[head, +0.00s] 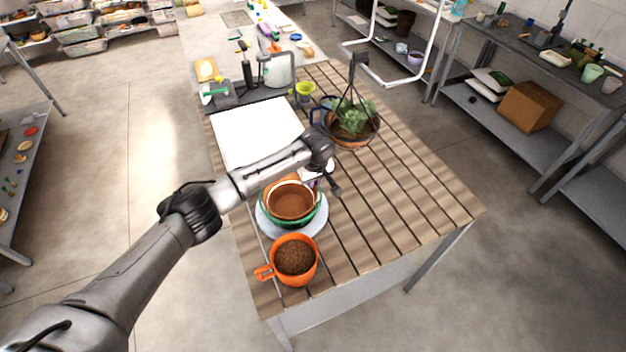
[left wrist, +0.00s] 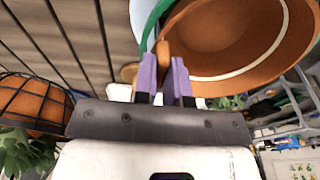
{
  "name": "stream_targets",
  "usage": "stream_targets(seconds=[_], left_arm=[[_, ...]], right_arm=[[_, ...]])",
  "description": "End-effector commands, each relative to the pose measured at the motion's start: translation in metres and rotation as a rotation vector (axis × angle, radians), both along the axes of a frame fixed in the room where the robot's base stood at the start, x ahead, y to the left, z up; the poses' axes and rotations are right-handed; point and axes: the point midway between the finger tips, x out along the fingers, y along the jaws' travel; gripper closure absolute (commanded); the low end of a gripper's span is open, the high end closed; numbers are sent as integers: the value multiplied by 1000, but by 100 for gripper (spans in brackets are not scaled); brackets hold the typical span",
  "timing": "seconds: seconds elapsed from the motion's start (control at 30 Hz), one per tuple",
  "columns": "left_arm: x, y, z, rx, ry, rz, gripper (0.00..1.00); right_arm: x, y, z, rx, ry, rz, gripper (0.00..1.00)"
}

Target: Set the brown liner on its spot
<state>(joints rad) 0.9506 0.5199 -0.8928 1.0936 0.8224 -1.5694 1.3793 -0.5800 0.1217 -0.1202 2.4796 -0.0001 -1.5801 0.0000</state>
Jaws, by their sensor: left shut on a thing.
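The brown liner (head: 291,201) is a round terracotta-coloured bowl with a pale stripe near its rim. It sits in or just above a green pot (head: 317,222), on a pale saucer (head: 262,225). My left gripper (head: 313,182) is at the liner's far right edge. In the left wrist view, the purple fingers of the left gripper (left wrist: 165,75) are shut on the rim of the liner (left wrist: 228,45), with the green pot (left wrist: 148,20) behind it. The liner's underside and its contact with the pot are hidden. My right gripper is not in view.
An orange mug of soil (head: 295,258) stands close in front of the saucer. A black wire hanging basket with a plant (head: 352,120) is behind my gripper. A white board (head: 255,130) lies at the left. The slatted table's right side (head: 420,205) is clear.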

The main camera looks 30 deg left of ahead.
Motion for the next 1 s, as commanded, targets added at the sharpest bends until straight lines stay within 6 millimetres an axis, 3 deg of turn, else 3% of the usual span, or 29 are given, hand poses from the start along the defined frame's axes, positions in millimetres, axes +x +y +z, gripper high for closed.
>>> stream_targets(seconds=[0.93, 0.97, 1.0], left_arm=[[0, 0, -12, -1, 0, 1, 100], [0, 0, -12, -1, 0, 1, 87], [0, 0, -12, -1, 0, 1, 83]], right_arm=[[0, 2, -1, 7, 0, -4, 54], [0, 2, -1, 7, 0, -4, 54], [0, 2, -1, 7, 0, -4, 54]])
